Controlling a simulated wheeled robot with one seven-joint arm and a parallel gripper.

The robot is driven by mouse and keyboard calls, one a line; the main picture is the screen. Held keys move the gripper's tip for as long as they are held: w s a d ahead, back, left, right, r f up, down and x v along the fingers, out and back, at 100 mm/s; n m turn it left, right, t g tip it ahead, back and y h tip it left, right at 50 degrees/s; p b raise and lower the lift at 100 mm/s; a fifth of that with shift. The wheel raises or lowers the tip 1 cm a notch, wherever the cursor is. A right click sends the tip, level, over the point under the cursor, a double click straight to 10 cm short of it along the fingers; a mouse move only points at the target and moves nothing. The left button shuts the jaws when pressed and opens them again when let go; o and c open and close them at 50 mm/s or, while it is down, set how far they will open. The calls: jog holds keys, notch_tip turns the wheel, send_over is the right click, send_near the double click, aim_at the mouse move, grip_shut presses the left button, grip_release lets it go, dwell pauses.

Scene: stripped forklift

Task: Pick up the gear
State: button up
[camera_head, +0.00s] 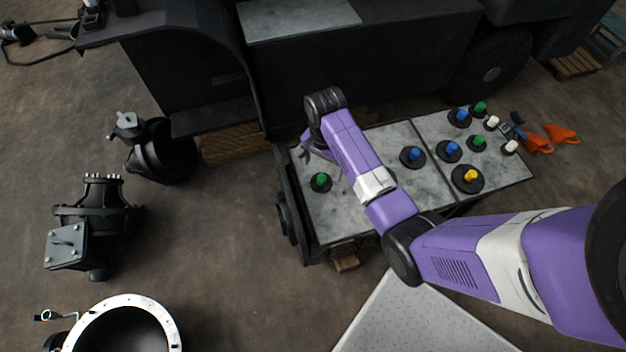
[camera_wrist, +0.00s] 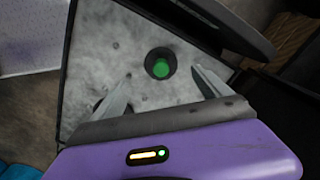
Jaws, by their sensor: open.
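A round black gear with a green knob (camera_head: 320,182) lies on the left part of the grey table top (camera_head: 333,215). In the wrist view, the green-knobbed gear (camera_wrist: 161,63) lies beyond the fingertips and between their lines. My gripper (camera_head: 308,152) is above the table's left end, up and left of this gear in the head view. In the wrist view, my gripper (camera_wrist: 163,75) is open, with nothing between its fingers. Several similar black gears with blue, green and yellow knobs, such as the yellow-knobbed one (camera_head: 467,178), lie further right.
The dark forklift body (camera_head: 360,75) stands close behind the table. Black machine parts (camera_head: 95,215) lie on the floor at left. The table's left half is mostly bare.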

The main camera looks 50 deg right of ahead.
aim_at(321, 177)
jog(key=shift+f+b, duration=0.8)
jog(key=shift+f, duration=3.15)
jog(key=c, duration=1.3)
jog(key=shift+w, duration=0.1)
jog(key=shift+c, duration=0.3)
jog(key=shift+r, duration=0.2)
